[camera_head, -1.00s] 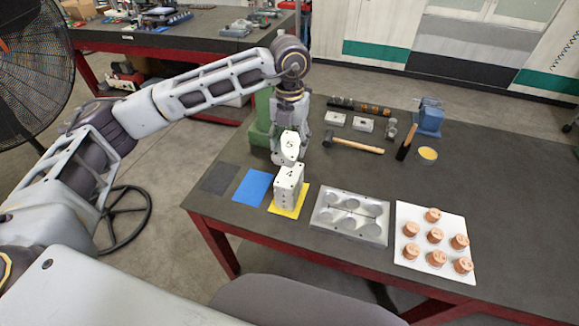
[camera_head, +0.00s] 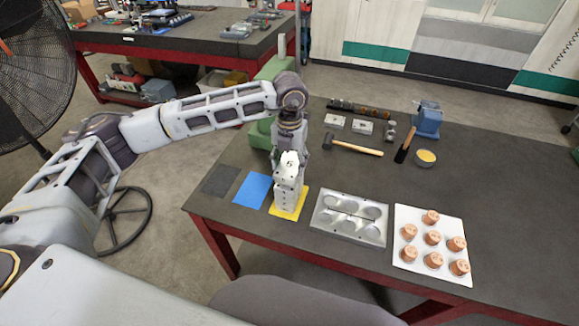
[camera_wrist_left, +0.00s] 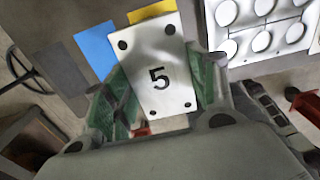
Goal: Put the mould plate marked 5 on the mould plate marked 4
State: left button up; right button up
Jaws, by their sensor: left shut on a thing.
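The white mould plate marked 5 (camera_head: 290,159) is held by my left gripper (camera_head: 289,171). In the left wrist view, plate 5 (camera_wrist_left: 158,78) lies between the fingers with its number facing the camera. In the head view, it is over the pale upright block stack (camera_head: 287,198) on the yellow mat. The 4 on top of the stack is hidden by plate 5 and the gripper. I cannot tell whether plate 5 touches the stack. My right gripper is not in view.
The yellow mat (camera_head: 301,207) has a blue mat (camera_head: 252,190) and a dark mat (camera_head: 221,180) to its left. A metal mould tray (camera_head: 349,217) stands close on the right, then a white board (camera_head: 452,228) with several copper-coloured pieces. A hammer (camera_head: 355,146) lies behind.

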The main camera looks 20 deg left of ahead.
aim_at(290, 164)
pick_arm(q)
notch_tip(290, 164, down, 2)
jog(key=shift+f, duration=0.1)
jog(key=shift+f, duration=0.25)
jog(key=o, duration=1.4)
jog(key=shift+r, duration=0.2)
jog(key=shift+r, duration=0.6)
notch_tip(290, 164, up, 9)
jog(key=shift+r+b, duration=0.15)
jog(key=shift+b, duration=1.05)
jog(key=shift+r, duration=0.7)
